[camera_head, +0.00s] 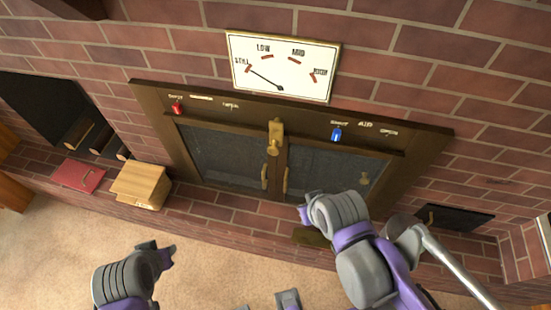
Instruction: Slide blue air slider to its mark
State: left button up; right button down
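The blue air slider (336,134) sits on the upper right of the dark bronze fireplace frame (435,142). It is just below a small label that seems to read SHUT, left of the larger AIR label (365,125); another small label is further right. My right gripper (303,214) is below and left of the blue slider, in front of the lower edge of the doors, and not touching the slider. My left gripper (170,250) is low at the left, over the carpet. The finger gaps of both are too small or hidden to read.
A red slider (177,108) sits on the frame's upper left. A gold latch (274,138) is between the glass doors (222,155). The gauge (281,67) needle points to STILL. A wooden box (141,185) and red book (78,176) lie on the brick ledge.

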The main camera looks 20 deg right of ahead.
aim_at(336, 133)
jog(key=z, duration=1.3)
